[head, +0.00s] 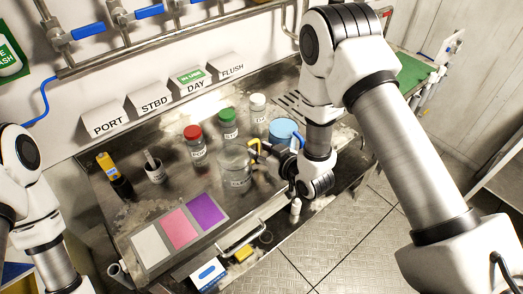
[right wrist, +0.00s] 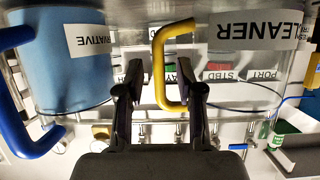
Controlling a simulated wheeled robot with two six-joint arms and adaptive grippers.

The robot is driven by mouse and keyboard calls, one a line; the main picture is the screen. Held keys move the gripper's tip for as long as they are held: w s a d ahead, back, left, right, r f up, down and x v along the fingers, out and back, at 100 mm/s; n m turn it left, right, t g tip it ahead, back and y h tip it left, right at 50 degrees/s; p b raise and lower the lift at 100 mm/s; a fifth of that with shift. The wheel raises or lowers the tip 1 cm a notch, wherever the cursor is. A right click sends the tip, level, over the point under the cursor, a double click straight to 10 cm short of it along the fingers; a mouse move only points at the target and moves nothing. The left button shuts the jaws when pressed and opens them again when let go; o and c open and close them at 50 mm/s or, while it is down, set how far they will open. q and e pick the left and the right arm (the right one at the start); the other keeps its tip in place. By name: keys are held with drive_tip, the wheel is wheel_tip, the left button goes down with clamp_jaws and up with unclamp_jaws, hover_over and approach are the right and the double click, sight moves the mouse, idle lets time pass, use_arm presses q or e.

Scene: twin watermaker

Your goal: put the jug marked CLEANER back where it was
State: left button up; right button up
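The clear jug marked CLEANER (head: 234,168) stands on the metal worktop, right of the colour mat. Its label (right wrist: 258,25) shows upside down in the right wrist view. Its yellow handle (right wrist: 160,75) faces my right gripper (head: 268,156). In the right wrist view the gripper's two fingers (right wrist: 160,85) are apart, with the handle's bar between them. The right-hand finger appears to lie in the handle's loop, and a gap shows to the left-hand finger. My left arm shows at the left edge of the head view, its gripper out of view.
A blue jug (head: 284,128) with a blue handle stands close beside my right gripper. Bottles with red (head: 193,132), green (head: 228,115) and white (head: 258,100) caps stand behind. A mat (head: 137,243) with white, pink and purple patches lies at the front. Signs line the back.

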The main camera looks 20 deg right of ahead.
drive_tip(key=shift+s+d, duration=0.1)
drive_tip(key=shift+s, duration=0.1)
drive_tip(key=p+v, duration=0.2)
drive_tip(key=v, duration=1)
drive_tip(key=s+d+f+m+g+h, duration=0.1)
drive_tip(key=s+f+m+g+h, duration=0.1)
drive_tip(key=s+f+g, duration=0.4)
drive_tip(key=s+d+f+m+g+h, duration=0.1)
drive_tip(key=s+f+g, duration=0.5)
drive_tip(key=s+f, duration=0.7)
drive_tip(key=shift+s+d+m+g+h, duration=0.4)
drive_tip(key=shift+s+d+h, duration=0.2)
drive_tip(key=shift+s, duration=0.3)
